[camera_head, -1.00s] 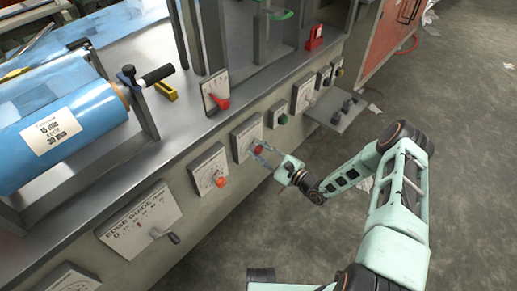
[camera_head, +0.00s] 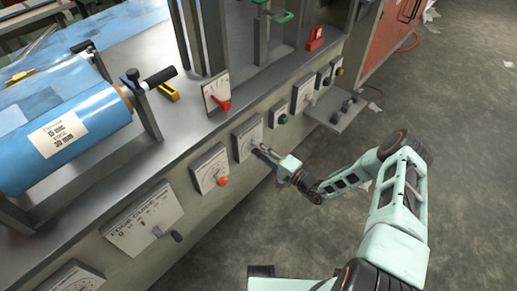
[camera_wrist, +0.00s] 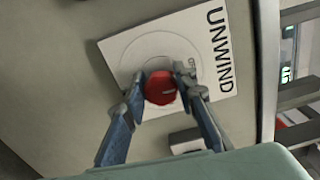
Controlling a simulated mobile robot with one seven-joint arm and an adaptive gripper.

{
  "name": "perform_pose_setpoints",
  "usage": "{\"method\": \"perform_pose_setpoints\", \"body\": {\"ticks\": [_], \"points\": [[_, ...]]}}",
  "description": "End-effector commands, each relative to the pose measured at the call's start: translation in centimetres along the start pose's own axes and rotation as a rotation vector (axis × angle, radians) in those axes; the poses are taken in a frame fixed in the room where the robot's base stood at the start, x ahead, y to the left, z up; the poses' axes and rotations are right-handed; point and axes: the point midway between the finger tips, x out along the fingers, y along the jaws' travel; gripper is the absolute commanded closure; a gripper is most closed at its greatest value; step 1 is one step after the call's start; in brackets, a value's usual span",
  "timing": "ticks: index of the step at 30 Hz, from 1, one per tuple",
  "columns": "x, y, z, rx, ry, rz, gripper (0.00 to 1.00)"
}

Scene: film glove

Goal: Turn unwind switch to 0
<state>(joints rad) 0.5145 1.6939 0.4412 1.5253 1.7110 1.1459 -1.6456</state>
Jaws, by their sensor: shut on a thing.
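The unwind switch is a round red knob (camera_wrist: 160,88) on a white square panel (camera_wrist: 218,82) lettered "UNWIND" in the wrist view. My gripper (camera_wrist: 160,90) has a finger on each side of the knob and is shut on it. In the head view the panel (camera_head: 240,146) is on the machine's front face, and my gripper (camera_head: 258,148) is against it, with the knob mostly hidden. The dial marks around the knob are too faint to read, so its setting cannot be told.
A dial with an orange knob (camera_head: 222,181) is left of the unwind panel, and a green button (camera_head: 283,119) is to its right. A small shelf (camera_head: 338,115) juts out further right. A blue roll (camera_head: 62,140) lies on the machine top. The floor (camera_head: 460,190) at right is mostly open.

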Motion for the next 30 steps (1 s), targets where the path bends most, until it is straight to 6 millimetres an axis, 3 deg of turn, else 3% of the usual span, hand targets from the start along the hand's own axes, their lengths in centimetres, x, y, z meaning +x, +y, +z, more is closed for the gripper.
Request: {"method": "perform_pose_setpoints", "body": {"ticks": [22, 23, 27, 30], "points": [[-0.13, 0.11, -0.19, -0.083, 0.003, 0.002, 0.98], [-0.13, 0.11, -0.18, -0.083, 0.003, 0.002, 0.71], [-0.09, 0.08, -0.14, -0.083, 0.002, 0.001, 0.56], [-0.06, 0.06, -0.11, -0.082, 0.002, 0.001, 0.56]]}}
